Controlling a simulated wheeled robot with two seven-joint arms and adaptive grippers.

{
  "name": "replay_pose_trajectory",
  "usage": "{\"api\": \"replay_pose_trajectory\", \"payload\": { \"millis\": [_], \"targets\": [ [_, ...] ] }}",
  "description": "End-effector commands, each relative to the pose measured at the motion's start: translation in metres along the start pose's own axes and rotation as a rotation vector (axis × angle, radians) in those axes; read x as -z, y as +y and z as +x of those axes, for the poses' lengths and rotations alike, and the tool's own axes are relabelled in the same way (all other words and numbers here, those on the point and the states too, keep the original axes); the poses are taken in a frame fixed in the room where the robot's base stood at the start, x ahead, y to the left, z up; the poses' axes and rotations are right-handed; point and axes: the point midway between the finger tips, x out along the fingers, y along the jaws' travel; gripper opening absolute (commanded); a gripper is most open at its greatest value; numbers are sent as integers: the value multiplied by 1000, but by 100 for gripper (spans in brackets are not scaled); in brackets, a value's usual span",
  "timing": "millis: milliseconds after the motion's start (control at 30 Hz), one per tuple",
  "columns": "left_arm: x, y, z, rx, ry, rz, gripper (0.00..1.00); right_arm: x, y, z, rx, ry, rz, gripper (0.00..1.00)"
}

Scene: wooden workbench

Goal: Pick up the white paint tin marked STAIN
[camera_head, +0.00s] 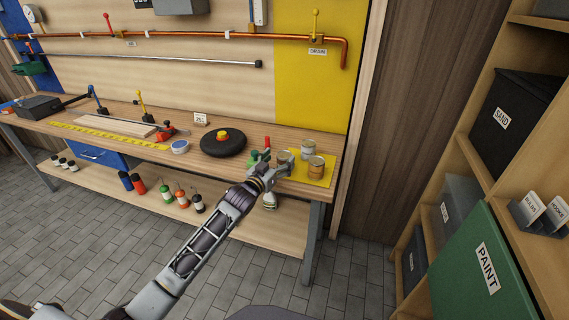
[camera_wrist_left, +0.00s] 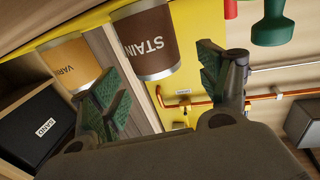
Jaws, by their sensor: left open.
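A tin marked STAIN (camera_wrist_left: 146,42) shows in the left wrist view, upside down in the picture. Its side is brown with metal rims, not white. In the head view I take it to be the tin (camera_head: 284,156) beside my left gripper, partly hidden by it. My left gripper (camera_head: 276,164) is open. In the left wrist view the left gripper (camera_wrist_left: 163,90) has its fingers apart, with the STAIN tin ahead between them and nothing held. My right gripper is not in view.
An orange tin (camera_head: 316,167), its label starting VAR, stands right of the STAIN tin. A pale tin (camera_head: 308,148) stands behind. They stand on a yellow mat (camera_head: 325,181) near the bench's right end.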

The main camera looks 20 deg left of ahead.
Motion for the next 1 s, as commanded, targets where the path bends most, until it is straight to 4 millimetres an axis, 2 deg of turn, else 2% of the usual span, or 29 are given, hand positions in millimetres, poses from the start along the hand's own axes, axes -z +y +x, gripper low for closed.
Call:
{"api": "replay_pose_trajectory", "payload": {
  "millis": [500, 700, 1000],
  "targets": [
    [-4, 2, 38, 0, 2, 0, 76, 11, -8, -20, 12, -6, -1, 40],
    [-4, 2, 41, 0, 1, 0, 76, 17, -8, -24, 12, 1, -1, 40],
    [-4, 2, 40, 0, 1, 0, 76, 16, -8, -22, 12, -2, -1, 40]
  ]
}}
